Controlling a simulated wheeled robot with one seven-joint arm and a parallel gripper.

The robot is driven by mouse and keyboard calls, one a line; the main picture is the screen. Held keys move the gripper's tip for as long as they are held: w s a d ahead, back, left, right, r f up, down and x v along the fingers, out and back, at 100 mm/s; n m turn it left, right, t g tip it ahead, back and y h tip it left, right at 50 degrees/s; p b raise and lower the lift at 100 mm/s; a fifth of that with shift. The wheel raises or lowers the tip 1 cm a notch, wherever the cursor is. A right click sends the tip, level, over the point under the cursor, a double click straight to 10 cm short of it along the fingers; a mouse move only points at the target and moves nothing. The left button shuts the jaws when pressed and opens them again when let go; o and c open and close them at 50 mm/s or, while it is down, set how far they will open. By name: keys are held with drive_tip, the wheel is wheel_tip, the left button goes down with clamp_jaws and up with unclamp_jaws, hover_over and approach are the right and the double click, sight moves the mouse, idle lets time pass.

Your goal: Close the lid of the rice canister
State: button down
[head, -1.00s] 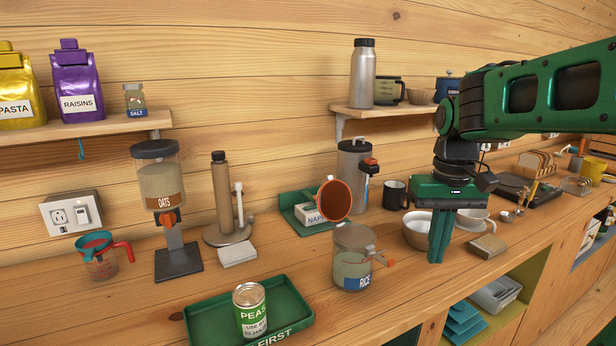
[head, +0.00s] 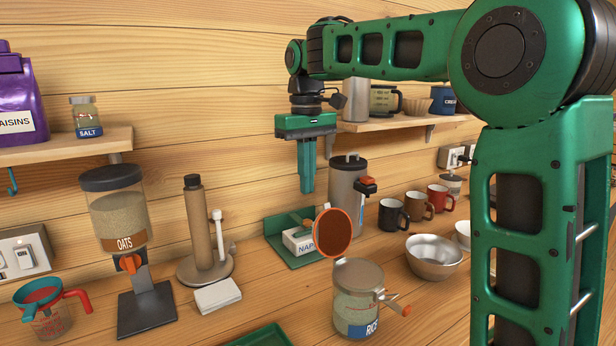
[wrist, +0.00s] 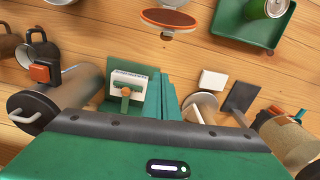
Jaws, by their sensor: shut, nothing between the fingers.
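The rice canister (head: 357,312) is a clear jar with a blue RICE label, standing on the counter, with a wire clasp and orange tab on its right. Its round lid (head: 333,232), brown with an orange rim, is open and stands steeply tilted above the jar's back left edge. The lid also shows at the top of the wrist view (wrist: 170,19). My gripper (head: 307,188) is shut and empty, fingers pointing down, above the napkin box and, in the picture, up and left of the lid. It touches neither lid nor jar.
The napkin box (head: 299,242) in its green holder and a tall grey canister (head: 346,190) stand behind the jar. A metal bowl (head: 434,258) and mugs are to the right. A brown roll on a stand (head: 200,225) and the oats dispenser (head: 118,212) are to the left.

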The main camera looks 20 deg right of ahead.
sight(329, 232)
drive_tip(key=s+f, duration=0.3)
drive_tip(key=f, duration=0.2)
drive_tip(key=shift+s+d, duration=0.4)
drive_tip(key=shift+d, duration=0.05)
drive_tip(key=shift+s+a, duration=0.1)
drive_tip(key=shift+s+d+r+t, duration=0.2)
drive_tip(key=shift+s+t, duration=0.05)
drive_tip(key=shift+t, duration=0.15)
